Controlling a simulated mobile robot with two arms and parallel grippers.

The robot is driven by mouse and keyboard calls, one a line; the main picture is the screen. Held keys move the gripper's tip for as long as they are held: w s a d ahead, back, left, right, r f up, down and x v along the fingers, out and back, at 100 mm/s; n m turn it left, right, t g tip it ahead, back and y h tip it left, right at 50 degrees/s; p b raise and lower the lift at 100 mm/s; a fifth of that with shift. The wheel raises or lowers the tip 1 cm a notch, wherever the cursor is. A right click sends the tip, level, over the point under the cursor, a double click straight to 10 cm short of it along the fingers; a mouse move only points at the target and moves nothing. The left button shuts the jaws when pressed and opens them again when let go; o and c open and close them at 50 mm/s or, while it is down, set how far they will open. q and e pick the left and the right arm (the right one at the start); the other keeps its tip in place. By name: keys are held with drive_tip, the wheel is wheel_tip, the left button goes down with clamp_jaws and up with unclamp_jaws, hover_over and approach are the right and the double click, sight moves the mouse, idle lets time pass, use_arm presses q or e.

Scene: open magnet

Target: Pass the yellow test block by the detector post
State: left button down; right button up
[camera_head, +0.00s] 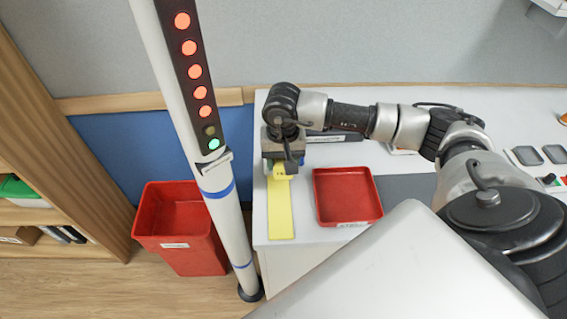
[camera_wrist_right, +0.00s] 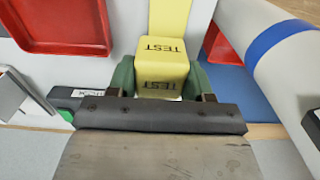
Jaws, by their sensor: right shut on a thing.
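The yellow test block (camera_wrist_right: 162,72), marked TEST on two faces, sits between the green finger pads of my right gripper (camera_wrist_right: 160,85) in the right wrist view. In the head view my right gripper (camera_head: 281,168) is shut on it, pointing down at the left end of the white table; the block (camera_head: 279,171) is mostly hidden there. A yellow strip (camera_head: 281,212) lies on the table just below it in the picture. I cannot tell whether the block touches the strip. The white detector post (camera_head: 222,205) stands left of the gripper, apart from it. My left gripper is out of view.
The post's dark panel (camera_head: 188,72) shows several orange-red lights and one green-cyan light. A red tray (camera_head: 347,222) lies right of the strip. A red bin (camera_head: 178,242) stands on the floor left of the post. A wooden shelf (camera_head: 75,185) is at far left.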

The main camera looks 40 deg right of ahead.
drive_tip(key=w+d+b, duration=0.1)
drive_tip(key=w+d, duration=0.3)
drive_tip(key=w, duration=0.3)
drive_tip(key=shift+d, duration=0.2)
idle(0.4)
